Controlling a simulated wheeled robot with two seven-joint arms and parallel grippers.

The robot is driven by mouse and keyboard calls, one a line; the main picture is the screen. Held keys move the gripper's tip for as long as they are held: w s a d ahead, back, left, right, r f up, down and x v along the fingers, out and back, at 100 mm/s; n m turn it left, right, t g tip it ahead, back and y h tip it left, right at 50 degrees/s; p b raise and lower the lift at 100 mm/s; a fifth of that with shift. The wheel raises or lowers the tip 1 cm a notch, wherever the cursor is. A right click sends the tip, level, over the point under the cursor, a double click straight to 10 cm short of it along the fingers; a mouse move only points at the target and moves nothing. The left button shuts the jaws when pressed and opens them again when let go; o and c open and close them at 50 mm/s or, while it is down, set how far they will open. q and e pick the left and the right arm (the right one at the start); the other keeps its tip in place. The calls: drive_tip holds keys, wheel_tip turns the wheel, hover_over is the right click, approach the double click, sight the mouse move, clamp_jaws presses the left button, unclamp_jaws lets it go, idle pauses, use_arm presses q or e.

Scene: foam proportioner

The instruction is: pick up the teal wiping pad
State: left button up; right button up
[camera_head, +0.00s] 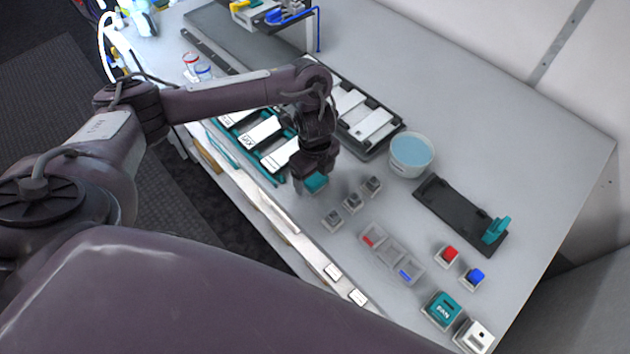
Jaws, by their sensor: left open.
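My right gripper is out of view.
Small grey blocks (352,202) stand just right of the gripper. Behind are a black rack of white cards (366,121) and a tub of blue liquid (411,152). A black tray (448,208) with a teal upright piece (495,230) lies right. The far-right bench is clear.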

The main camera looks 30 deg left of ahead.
sight(315, 178)
use_arm(q)
drive_tip(key=shift+f, duration=0.1)
drive_tip(key=c, duration=1.1)
drive_tip(key=shift+r+p, duration=2.35)
drive_tip(key=shift+r, duration=7.65)
